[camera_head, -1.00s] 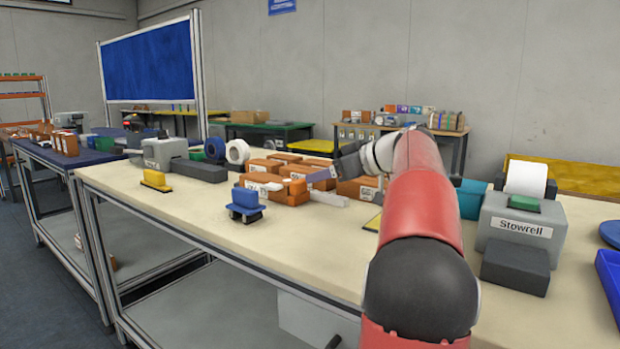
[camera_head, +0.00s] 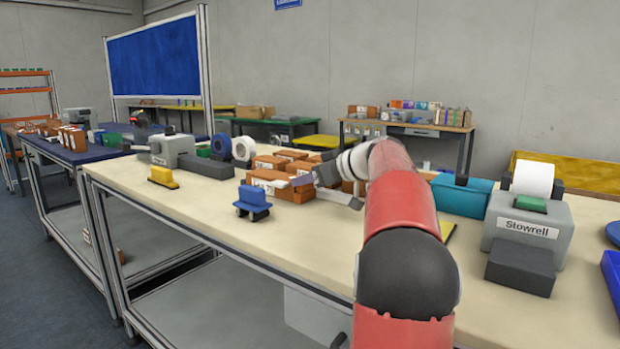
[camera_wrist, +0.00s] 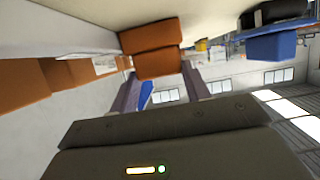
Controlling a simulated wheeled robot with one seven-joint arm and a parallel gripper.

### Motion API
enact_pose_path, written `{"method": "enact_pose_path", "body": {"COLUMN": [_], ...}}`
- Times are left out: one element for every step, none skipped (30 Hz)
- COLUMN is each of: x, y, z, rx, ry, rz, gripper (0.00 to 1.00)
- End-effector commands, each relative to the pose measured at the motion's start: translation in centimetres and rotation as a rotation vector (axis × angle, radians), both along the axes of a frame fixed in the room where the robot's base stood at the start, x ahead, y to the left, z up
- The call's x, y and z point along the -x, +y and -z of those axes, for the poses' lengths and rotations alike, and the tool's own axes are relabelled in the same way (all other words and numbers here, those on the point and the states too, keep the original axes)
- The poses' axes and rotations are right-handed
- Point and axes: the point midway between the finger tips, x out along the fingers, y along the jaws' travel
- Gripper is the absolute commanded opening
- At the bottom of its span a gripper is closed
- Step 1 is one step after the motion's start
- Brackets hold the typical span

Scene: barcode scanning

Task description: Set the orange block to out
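Several orange-brown boxes with white labels (camera_head: 268,184) sit together on the middle of the cream table; which one is the task's orange block I cannot tell. My gripper (camera_head: 325,191) is at the right side of this group, its fingers spread apart. In the wrist view, my two fingers (camera_wrist: 160,88) stand apart, and an orange block (camera_wrist: 155,62) shows just beyond their tips. Whether they touch it is unclear. My arm hides the boxes behind it.
A blue and black device (camera_head: 252,203) and a yellow object (camera_head: 162,177) stand near the front edge. Tape rolls (camera_head: 243,149) and a grey machine (camera_head: 172,148) are at the left. A teal box (camera_head: 462,196) and a grey Stowrell printer (camera_head: 527,225) are at the right.

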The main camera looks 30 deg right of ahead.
Motion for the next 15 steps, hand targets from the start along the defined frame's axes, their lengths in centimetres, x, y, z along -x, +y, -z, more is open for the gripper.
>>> {"method": "enact_pose_path", "body": {"x": [0.0,0.0,0.0,0.0,0.0,0.0,0.0,0.0,0.0,0.0,0.1,0.4,0.7,1.2,1.9], "y": [0.0,0.0,0.0,0.0,0.0,0.0,0.0,0.0,0.0,0.0,-0.1,-0.2,-0.3,-0.5,-0.8], "z": [0.0,0.0,0.0,0.0,0.0,0.0,0.0,0.0,0.0,0.0,0.0,0.1,0.2,0.4,0.5], "rx": [0.000,0.000,0.000,0.000,0.000,0.000,0.000,0.000,0.000,0.000,0.000,0.002,0.002,0.002,0.002], "ry": [0.000,0.000,0.000,0.000,0.000,0.000,0.000,0.000,0.000,0.000,0.000,-0.001,-0.001,-0.002,-0.002], "rz": [0.000,0.000,0.000,0.000,0.000,0.000,0.000,0.000,0.000,0.001,0.001,0.001,0.001,0.002,0.004], "gripper": [0.39,0.35,0.30,0.26,0.22,0.17,0.13,0.09,0.06,0.06,0.06,0.06,0.06,0.06,0.06]}}
